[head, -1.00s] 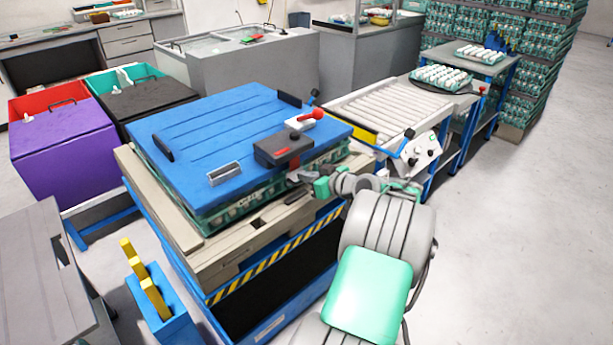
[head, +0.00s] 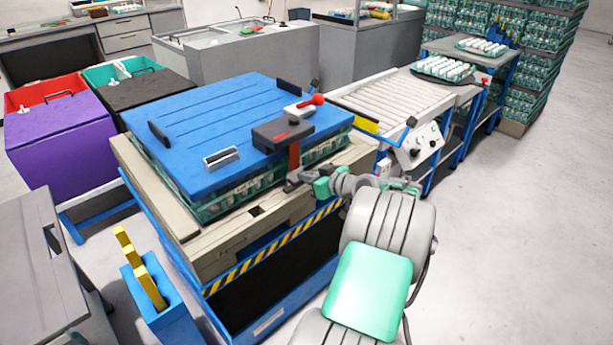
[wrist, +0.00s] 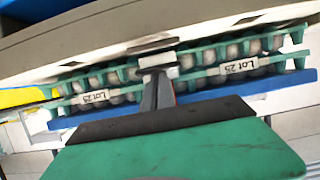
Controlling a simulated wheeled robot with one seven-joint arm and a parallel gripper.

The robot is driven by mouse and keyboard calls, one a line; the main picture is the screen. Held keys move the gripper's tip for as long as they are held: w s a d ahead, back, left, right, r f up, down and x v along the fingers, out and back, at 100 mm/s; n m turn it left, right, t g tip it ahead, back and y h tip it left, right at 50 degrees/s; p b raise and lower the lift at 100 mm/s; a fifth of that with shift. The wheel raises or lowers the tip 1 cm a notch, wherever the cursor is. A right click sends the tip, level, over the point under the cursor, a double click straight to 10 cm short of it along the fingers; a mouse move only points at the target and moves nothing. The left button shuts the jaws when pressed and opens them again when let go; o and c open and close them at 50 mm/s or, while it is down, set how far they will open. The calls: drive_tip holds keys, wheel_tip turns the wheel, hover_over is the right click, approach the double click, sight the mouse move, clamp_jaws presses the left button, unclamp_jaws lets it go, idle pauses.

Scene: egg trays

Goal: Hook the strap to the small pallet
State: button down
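A dark strap reel (head: 283,133) with a red-knobbed lever sits on the blue lid (head: 220,120) over the egg trays. A red strap (head: 294,157) hangs from it over the lid's edge, down the trays' side. My gripper (head: 293,184) is at the strap's lower end, just above the beige small pallet (head: 195,240). In the wrist view my gripper (wrist: 158,75) appears shut on the strap's metal end piece (wrist: 156,61), close to the pallet edge (wrist: 100,43). Most of the strap is hidden behind the fingers there. I cannot tell whether the end piece touches the pallet.
Green egg trays (wrist: 95,85) labelled Lot 25 lie between lid and pallet. The pallet rests on a blue stand with a striped edge (head: 270,248). A roller conveyor (head: 400,105) stands at the right. A blue box with yellow bars (head: 150,285) stands at front left.

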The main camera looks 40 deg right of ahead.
drive_tip(key=shift+f, duration=0.45)
drive_tip(key=shift+r, duration=0.2)
drive_tip(key=w+r+p+v, duration=0.1)
drive_tip(key=r+p+v, duration=0.1)
drive_tip(key=v, duration=1)
drive_tip(key=shift+r, duration=0.2)
drive_tip(key=shift+s, duration=0.1)
